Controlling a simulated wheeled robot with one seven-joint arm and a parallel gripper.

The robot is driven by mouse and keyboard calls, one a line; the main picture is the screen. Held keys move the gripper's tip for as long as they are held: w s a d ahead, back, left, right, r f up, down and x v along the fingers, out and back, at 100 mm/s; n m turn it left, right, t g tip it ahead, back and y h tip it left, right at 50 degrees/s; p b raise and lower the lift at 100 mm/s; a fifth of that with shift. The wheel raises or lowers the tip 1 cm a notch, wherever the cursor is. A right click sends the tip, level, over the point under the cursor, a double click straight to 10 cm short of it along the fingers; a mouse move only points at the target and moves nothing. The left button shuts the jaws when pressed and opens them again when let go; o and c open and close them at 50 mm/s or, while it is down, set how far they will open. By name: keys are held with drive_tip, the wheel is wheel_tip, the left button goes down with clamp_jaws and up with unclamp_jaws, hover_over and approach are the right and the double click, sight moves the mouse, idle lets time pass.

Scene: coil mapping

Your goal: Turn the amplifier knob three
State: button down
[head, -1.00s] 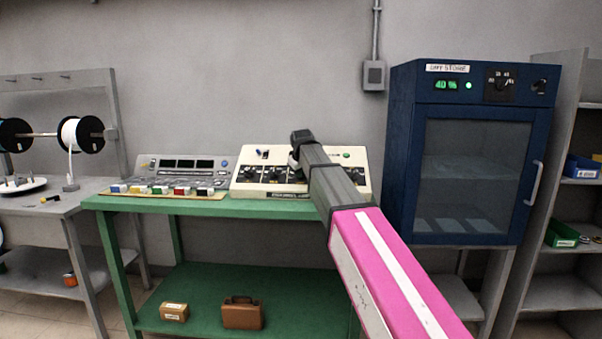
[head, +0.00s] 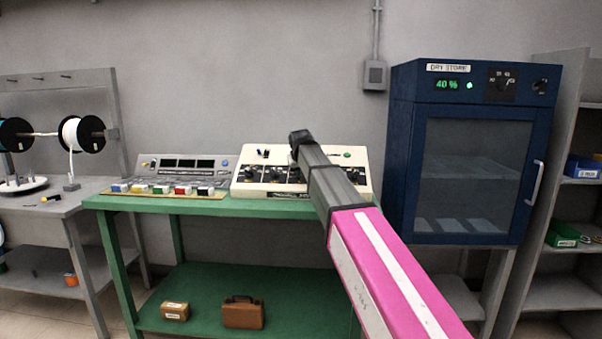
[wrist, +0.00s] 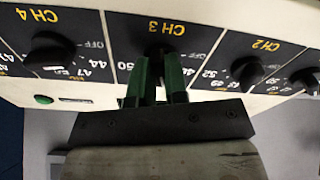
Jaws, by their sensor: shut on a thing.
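The amplifier (head: 258,183) is a cream box with black dial panels on the green bench. In the wrist view, upside down, its panel shows the CH 3 dial (wrist: 190,60) in the middle. My gripper (wrist: 160,70) is at the CH 3 dial with its two green fingers shut on knob three, which they mostly hide. The knob's pointer direction cannot be made out. The CH 4 knob (wrist: 50,50) is at the left and the CH 2 knob (wrist: 247,72) at the right, both clear of the fingers.
A grey console (head: 180,170) with coloured blocks in front stands left of the amplifier. A blue dry-store cabinet (head: 400,160) stands to the right.

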drive_tip(key=c, duration=1.1)
unclamp_jaws()
drive_tip(key=shift+c, duration=0.2)
drive_tip(key=v, duration=1.1)
drive_tip(key=shift+f, duration=0.1)
